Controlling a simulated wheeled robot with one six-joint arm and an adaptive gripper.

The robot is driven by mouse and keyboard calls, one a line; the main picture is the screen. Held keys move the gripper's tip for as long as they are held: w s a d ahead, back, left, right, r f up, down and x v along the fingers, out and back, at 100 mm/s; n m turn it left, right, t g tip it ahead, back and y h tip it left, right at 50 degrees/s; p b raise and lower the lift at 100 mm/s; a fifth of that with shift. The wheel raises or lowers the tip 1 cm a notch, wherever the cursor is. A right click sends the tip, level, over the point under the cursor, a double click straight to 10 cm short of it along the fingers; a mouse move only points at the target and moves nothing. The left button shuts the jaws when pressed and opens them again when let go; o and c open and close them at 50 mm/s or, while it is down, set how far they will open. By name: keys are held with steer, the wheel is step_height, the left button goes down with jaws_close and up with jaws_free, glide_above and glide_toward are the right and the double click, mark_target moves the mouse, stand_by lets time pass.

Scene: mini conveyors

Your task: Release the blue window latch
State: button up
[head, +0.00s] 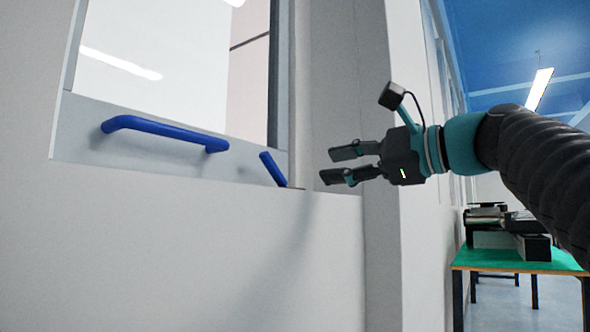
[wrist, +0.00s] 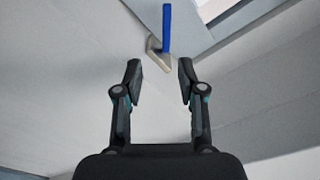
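The blue window latch (head: 272,169) is a short blue lever at the lower right corner of the window frame, tilted with its top to the left in the head view. In the wrist view the blue latch (wrist: 167,28) stands upright at the top, on a beige mount (wrist: 158,54). My gripper (head: 334,165) is to the right of the latch in the head view, apart from it. In the wrist view my gripper (wrist: 159,75) has its two fingers spread, with nothing between them. The latch lies beyond the fingertips, roughly in line with the gap.
A long blue handle (head: 165,133) is fixed on the window's lower frame (head: 85,135), left of the latch. A white wall post (head: 345,80) stands behind my gripper. A green-topped table (head: 490,258) with equipment is at the far right. The wall below the latch is bare.

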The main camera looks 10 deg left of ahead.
mark_target(272, 162)
steer(key=shift+y, duration=0.3)
steer(key=x, duration=0.4)
steer(key=r+x, duration=0.1)
steer(key=x, duration=0.4)
steer(key=p+x, duration=0.1)
steer(key=x, duration=0.4)
steer(key=shift+s+a+r, duration=0.15)
steer(key=shift+s+r, duration=0.1)
steer(key=shift+s, duration=0.15)
jaws_close()
steer(key=shift+g, duration=0.3)
